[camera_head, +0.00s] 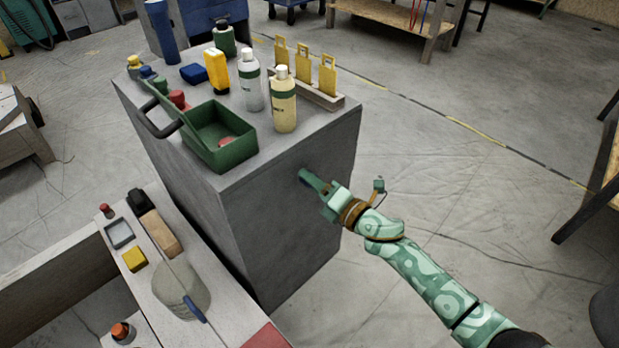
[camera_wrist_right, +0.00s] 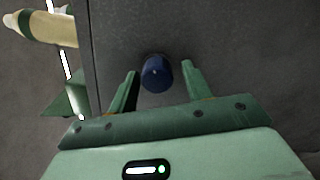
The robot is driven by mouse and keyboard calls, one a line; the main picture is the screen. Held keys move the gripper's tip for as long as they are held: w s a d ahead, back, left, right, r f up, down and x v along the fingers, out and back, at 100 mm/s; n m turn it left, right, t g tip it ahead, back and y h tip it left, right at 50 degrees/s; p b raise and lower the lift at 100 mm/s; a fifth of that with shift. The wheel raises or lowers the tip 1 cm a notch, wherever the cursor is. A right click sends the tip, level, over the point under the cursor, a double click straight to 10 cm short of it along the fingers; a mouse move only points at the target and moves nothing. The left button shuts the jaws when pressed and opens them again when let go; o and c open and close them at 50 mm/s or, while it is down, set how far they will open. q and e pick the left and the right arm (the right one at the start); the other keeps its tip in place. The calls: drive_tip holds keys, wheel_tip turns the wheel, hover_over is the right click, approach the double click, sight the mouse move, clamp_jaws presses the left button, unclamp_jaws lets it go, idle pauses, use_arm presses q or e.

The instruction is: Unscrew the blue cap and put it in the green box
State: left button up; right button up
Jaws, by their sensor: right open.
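The blue cap (camera_wrist_right: 156,74) sticks out from the dark grey side face of a cabinet in the right wrist view. My right gripper (camera_head: 312,182) is at that side face, below the top edge. In the wrist view its fingers are open, one on each side of the cap, with gaps showing; the cap is at or just beyond the fingertips. In the head view the cap is mostly hidden by the gripper. The green box (camera_head: 236,155) stands open on the cabinet's top at the front edge, with a small red thing inside. My left gripper is not in view.
The cabinet top (camera_head: 290,149) also holds a cream bottle (camera_head: 284,105), a grey bottle (camera_head: 250,85), a yellow bottle (camera_head: 217,72) and yellow tags in a rack (camera_head: 315,92). A lower bench with a container (camera_head: 182,287) is at front left. Floor to the right is clear.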

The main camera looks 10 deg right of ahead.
use_arm(q)
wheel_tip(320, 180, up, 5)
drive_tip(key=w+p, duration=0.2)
drive_tip(key=p, duration=0.2)
use_arm(e)
drive_tip(key=m, duration=1.7)
drive_tip(key=shift+r, duration=0.25)
drive_tip(key=c, duration=1)
drive_tip(key=n+b, duration=0.1)
drive_tip(key=n, duration=0.3)
drive_tip(key=n+b, duration=0.1)
drive_tip(key=n, duration=0.3)
drive_tip(key=f+n+b, duration=0.1)
drive_tip(key=n, duration=0.3)
drive_tip(key=shift+f+b, duration=0.1)
drive_tip(key=shift+b, duration=0.25)
drive_tip(key=o, duration=0.5)
drive_tip(key=n, duration=0.2)
drive_tip(key=shift+r+n, duration=0.2)
drive_tip(key=shift+n, duration=0.1)
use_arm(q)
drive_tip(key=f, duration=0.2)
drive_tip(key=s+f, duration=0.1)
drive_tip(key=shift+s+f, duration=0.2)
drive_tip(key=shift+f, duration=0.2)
use_arm(e)
drive_tip(key=shift+r, duration=0.35)
clamp_jaws()
